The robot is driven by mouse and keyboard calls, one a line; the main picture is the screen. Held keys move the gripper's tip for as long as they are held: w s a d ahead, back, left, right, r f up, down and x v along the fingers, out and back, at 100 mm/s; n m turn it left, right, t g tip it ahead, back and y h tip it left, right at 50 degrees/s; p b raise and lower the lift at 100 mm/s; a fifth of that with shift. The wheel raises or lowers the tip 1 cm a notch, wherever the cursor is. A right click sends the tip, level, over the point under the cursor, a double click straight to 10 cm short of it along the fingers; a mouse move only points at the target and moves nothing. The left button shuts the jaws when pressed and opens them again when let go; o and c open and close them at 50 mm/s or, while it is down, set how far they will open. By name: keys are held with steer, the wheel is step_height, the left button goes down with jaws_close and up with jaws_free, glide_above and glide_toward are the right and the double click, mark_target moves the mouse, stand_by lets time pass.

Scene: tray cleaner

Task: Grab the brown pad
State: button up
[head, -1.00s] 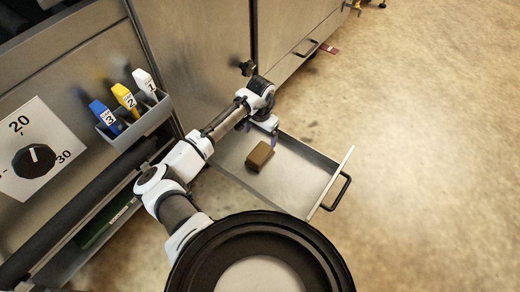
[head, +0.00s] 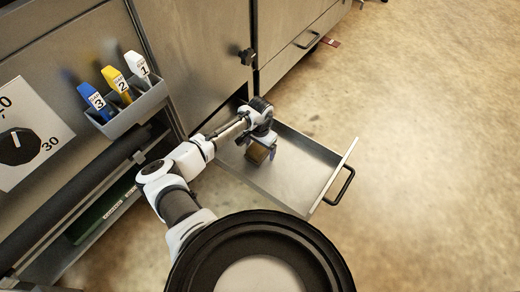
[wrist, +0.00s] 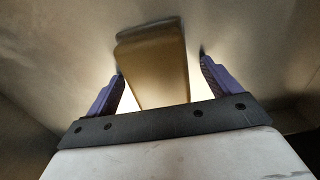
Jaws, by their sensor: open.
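The brown pad (head: 257,153) lies in the open metal drawer (head: 300,180), partly hidden by my gripper and wrist in the head view. In the wrist view the pad (wrist: 153,62) stands out between two purple fingers, reaching past their tips. My gripper (wrist: 161,62) is open, with one finger on each side of the pad. A gap shows between the right finger and the pad; the left finger is close to the pad's edge, and I cannot tell whether it touches. In the head view my gripper (head: 267,152) is down inside the drawer.
The drawer's front panel and black handle (head: 340,186) stick out to the right. A holder (head: 136,105) with blue, yellow and white numbered tools hangs on the machine's side at left. The drawer floor right of the pad is bare.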

steer(key=shift+c, duration=0.3)
steer(key=c, duration=1)
steer(key=shift+r, duration=0.1)
steer(key=shift+c, duration=0.2)
